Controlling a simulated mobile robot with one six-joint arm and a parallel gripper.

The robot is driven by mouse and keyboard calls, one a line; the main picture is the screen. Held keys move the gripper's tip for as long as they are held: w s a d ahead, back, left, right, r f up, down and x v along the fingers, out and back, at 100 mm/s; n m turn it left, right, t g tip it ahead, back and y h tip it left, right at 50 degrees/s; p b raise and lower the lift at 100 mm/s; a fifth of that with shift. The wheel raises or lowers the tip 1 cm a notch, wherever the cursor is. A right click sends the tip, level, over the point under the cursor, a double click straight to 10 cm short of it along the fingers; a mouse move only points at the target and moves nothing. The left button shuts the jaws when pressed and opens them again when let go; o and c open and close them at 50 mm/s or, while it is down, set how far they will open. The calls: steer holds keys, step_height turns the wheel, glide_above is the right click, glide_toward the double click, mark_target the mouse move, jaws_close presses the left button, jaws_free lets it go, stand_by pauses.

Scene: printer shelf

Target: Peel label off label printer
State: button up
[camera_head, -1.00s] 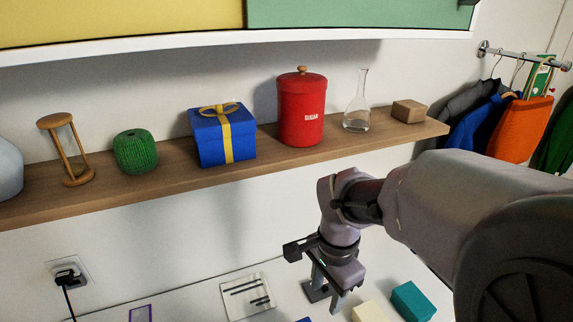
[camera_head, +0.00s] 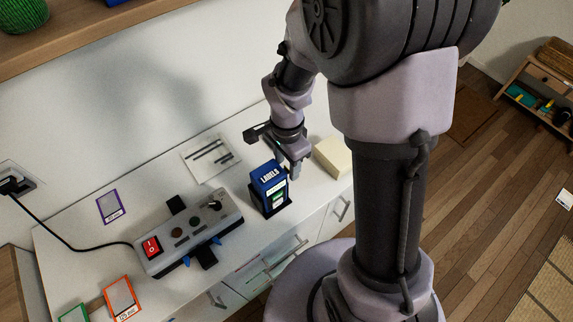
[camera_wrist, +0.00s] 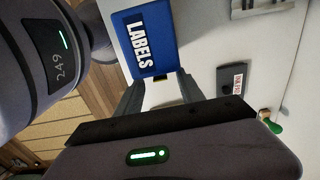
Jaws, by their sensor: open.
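The label printer (camera_head: 270,190) is a blue box marked LABELS, standing upright in a dark base on the white counter. White and green patches show on its front in the head view. My gripper (camera_head: 294,166) is just behind and right of its top, pointing down. In the wrist view the printer's blue LABELS face (camera_wrist: 150,42) lies just beyond my gripper (camera_wrist: 160,92), whose fingers are apart. A pale patch shows between the fingers; I cannot tell whether it is a label or the counter. Whether a finger touches the printer is unclear.
A grey control box (camera_head: 188,232) with a red switch and cable stands left of the printer. A cream block (camera_head: 333,157) is to its right. Purple (camera_head: 114,206) and orange (camera_head: 122,298) frames lie on the counter. The wrist view shows an ink pad (camera_wrist: 237,80) and green-handled stamp (camera_wrist: 269,122).

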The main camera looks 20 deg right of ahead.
steer(key=shift+f, duration=0.15)
jaws_close()
steer(key=w+d, duration=0.2)
steer(key=d, duration=0.4)
steer(key=shift+d+p, duration=0.3)
stand_by(1.3)
steer(key=shift+w, duration=0.1)
step_height(320, 180, up, 7)
steer(key=p, duration=0.5)
stand_by(0.4)
